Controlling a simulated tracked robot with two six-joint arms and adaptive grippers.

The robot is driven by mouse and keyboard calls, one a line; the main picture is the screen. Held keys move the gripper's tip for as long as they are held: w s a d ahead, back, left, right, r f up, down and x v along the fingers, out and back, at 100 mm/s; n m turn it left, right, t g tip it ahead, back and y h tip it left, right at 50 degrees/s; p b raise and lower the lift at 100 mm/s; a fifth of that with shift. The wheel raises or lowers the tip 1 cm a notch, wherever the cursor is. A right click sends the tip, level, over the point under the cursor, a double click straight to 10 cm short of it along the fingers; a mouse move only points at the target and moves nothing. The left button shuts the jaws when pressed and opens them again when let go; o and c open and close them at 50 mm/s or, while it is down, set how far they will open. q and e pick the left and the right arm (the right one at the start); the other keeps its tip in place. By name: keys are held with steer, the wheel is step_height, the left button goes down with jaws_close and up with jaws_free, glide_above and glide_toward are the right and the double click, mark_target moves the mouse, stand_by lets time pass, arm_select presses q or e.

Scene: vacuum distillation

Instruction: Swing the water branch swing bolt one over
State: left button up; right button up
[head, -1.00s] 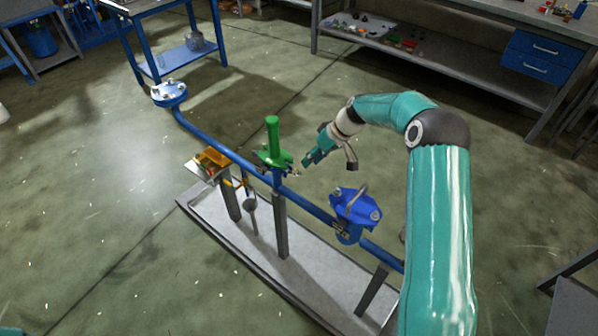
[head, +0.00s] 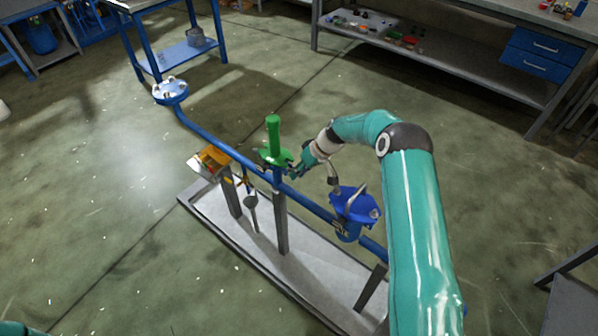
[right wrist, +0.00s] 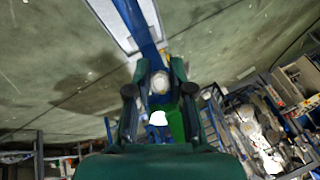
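A green upright fitting (head: 273,145) with a flat green flange stands on the blue pipe (head: 225,150). My right gripper (head: 298,171) comes in from the right and is close beside the flange. In the right wrist view its fingers (right wrist: 159,100) are spread apart. A pale round part (right wrist: 160,82) and a green part (right wrist: 176,124) show between them; I cannot tell whether the fingers touch either. The swing bolt itself is too small or hidden to single out in the head view. My left gripper is out of view.
A blue capped fitting (head: 354,206) with a grey loop stands on the pipe right of the gripper. An orange part (head: 213,157) is at the left. A grey tray (head: 300,285) lies under the pipe. A workbench (head: 450,65) stands behind; open floor surrounds the tray.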

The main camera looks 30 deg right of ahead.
jaws_close()
steer(key=shift+w+a+r+g, duration=0.15)
steer(key=shift+w+r+g, duration=0.1)
steer(key=shift+g, duration=0.15)
steer(key=shift+w+r+g, duration=0.1)
steer(key=shift+g, duration=0.2)
steer(key=shift+w+a+r+g+h+b, duration=0.15)
steer(key=shift+w+g+h+b, duration=0.1)
steer(key=shift+g+b, duration=0.25)
steer(key=shift+w+d+r+g+h+b, duration=0.15)
steer(key=shift+g+h+b, duration=0.1)
steer(key=shift+g+b, duration=0.2)
steer(key=shift+a+r+g, duration=0.1)
steer(key=shift+r+g, duration=0.1)
steer(key=shift+g, duration=0.05)
steer(key=shift+o, duration=2.4)
jaws_free()
